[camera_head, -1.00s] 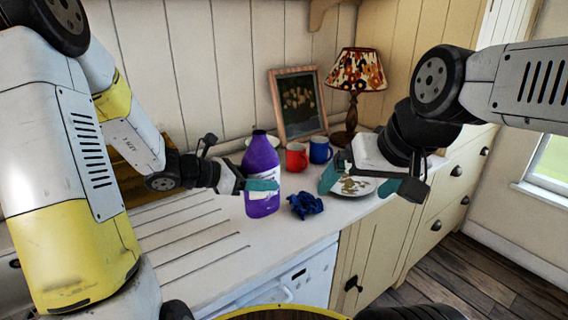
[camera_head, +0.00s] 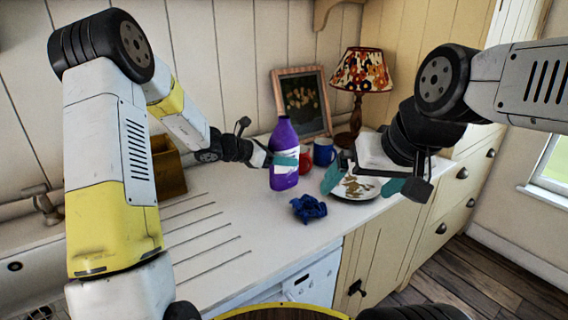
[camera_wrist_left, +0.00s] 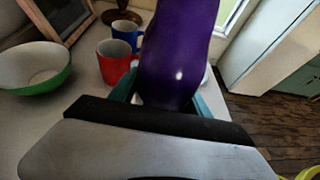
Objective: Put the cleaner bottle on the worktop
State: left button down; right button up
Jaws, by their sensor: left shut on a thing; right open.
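My right gripper (camera_head: 368,182) is open and empty, over the plate at the right.
A blue cloth (camera_head: 309,208) lies in front of the bottle. A red mug (camera_head: 305,160), a blue mug (camera_head: 324,152), a plate (camera_head: 354,195), a lamp (camera_head: 361,75) and a picture frame (camera_head: 301,101) stand nearby. A green bowl (camera_wrist_left: 35,72) shows in the left wrist view. The front left worktop is clear.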

pick_arm(q)
jog(key=shift+w+d+f, duration=0.2)
jog(key=shift+w+f, duration=0.05)
jog(key=shift+w, duration=0.2)
jog(key=shift+f, duration=1.5)
jog(key=shift+f, duration=0.15)
jog(key=c, duration=0.5)
grip_release()
